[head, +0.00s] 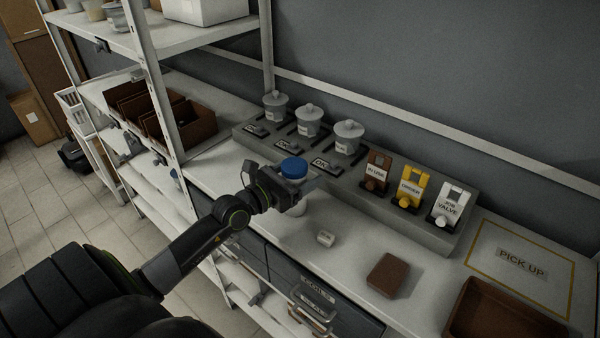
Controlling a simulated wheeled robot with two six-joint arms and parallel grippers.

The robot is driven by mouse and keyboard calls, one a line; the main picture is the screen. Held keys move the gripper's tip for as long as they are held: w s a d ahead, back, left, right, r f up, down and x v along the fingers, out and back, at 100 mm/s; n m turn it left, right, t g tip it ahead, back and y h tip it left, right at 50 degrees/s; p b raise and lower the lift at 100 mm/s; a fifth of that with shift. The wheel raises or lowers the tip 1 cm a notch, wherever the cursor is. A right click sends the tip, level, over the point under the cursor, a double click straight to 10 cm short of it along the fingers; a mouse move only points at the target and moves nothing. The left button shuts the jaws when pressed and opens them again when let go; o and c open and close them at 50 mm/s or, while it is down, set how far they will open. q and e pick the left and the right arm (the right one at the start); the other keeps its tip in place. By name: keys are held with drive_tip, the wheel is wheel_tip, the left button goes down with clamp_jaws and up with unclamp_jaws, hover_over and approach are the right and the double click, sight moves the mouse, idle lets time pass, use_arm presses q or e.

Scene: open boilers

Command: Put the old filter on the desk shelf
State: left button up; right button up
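A white cylinder with a blue top (293,167) stands upright on the white desk (235,168); it may be the old filter, but no label on it is readable. My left gripper (304,184) is at the cylinder, just below its blue top, and covers its middle. Whether the fingers are closed on it or only around it cannot be seen. A grey stepped shelf (415,224) runs along the back of the desk. It bears several lidded grey pots (308,122) and brown, yellow and white tags. My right gripper is not in view.
A brown tray (505,312) is at the lower right, near a yellow-outlined PICK UP area (522,262). A white rack (155,88) with brown bins stands left.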

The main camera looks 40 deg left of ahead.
use_arm(q)
drive_tip(key=shift+r, duration=0.15)
drive_tip(key=shift+s+a, duration=0.1)
drive_tip(key=shift+s, duration=0.2)
drive_tip(key=p+v, duration=0.1)
drive_tip(key=v, duration=1)
drive_tip(key=shift+s, duration=0.2)
drive_tip(key=shift+a, duration=0.1)
